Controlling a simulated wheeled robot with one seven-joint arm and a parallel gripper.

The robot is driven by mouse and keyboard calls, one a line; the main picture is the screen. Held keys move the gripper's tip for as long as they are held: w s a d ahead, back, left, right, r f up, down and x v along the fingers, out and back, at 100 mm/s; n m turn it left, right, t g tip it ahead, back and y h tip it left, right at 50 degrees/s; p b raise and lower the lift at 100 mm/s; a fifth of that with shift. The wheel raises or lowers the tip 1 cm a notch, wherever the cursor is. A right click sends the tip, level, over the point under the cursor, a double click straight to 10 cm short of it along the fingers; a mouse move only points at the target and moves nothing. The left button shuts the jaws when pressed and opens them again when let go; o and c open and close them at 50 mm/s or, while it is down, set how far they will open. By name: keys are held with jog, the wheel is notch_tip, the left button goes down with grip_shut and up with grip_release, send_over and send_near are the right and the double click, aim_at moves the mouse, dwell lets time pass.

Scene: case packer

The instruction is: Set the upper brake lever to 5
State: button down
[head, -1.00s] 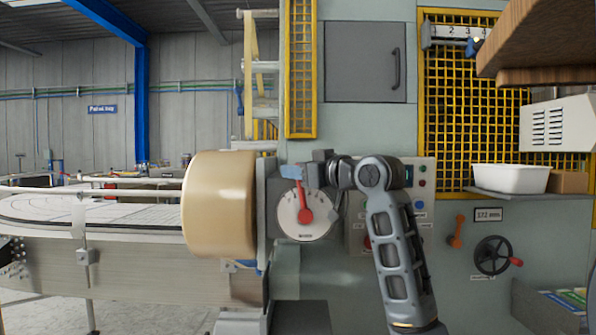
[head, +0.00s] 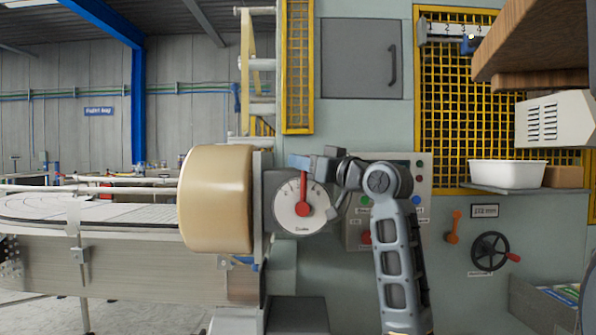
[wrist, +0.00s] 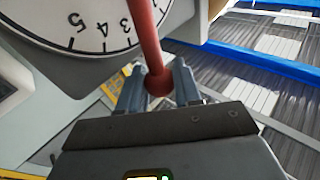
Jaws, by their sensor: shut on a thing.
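The red brake lever (head: 303,193) stands about upright on a round white dial (head: 291,214) beside the tan roll. In the wrist view the lever (wrist: 145,38) crosses the dial face (wrist: 55,12), just past the 3, with 4 and 5 farther to the left. The digit under the lever is hidden. My gripper (wrist: 158,82) is shut on the round red knob at the lever's end. In the head view my gripper (head: 304,163) is at the lever's top, above the dial, and hides the knob.
The large tan roll (head: 215,200) is close on the left of the dial, with a conveyor (head: 110,215) beyond it. A button panel (head: 421,185) is behind my arm. An orange lever (head: 454,226) and a black handwheel (head: 490,252) are lower right. A white bin (head: 507,174) sits on a shelf.

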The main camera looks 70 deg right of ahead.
jog(key=shift+s, duration=0.1)
jog(key=c, duration=0.8)
grip_release()
jog(key=b+v, duration=0.1)
jog(key=v, duration=0.6)
jog(key=shift+s+f+b, duration=0.25)
jog(key=shift+s+b, duration=0.1)
jog(key=shift+a, duration=0.1)
